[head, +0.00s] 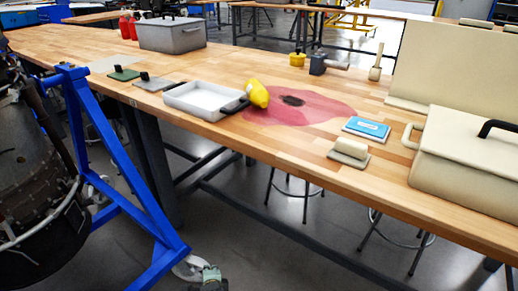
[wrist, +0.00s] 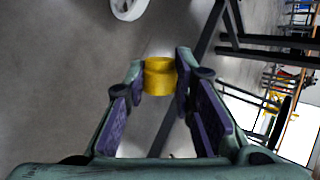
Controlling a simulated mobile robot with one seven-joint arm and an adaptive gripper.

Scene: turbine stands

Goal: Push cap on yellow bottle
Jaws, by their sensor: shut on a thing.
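A yellow bottle (head: 257,94) is on the wooden table (head: 215,60), tilted beside the right end of a white tray with dark handles (head: 205,99). Whether it leans on the tray handle I cannot tell. My gripper (wrist: 160,78) is shut on a yellow ribbed cap (wrist: 159,76), held between the fingertips over the floor. In the head view my gripper (head: 211,276) shows only at the bottom edge, low in front of the table and well away from the bottle. The cap cannot be made out in the head view.
A red stain (head: 325,109) spreads right of the bottle. A blue stand (head: 125,170) rises at left. Small yellow object (head: 297,60) behind.

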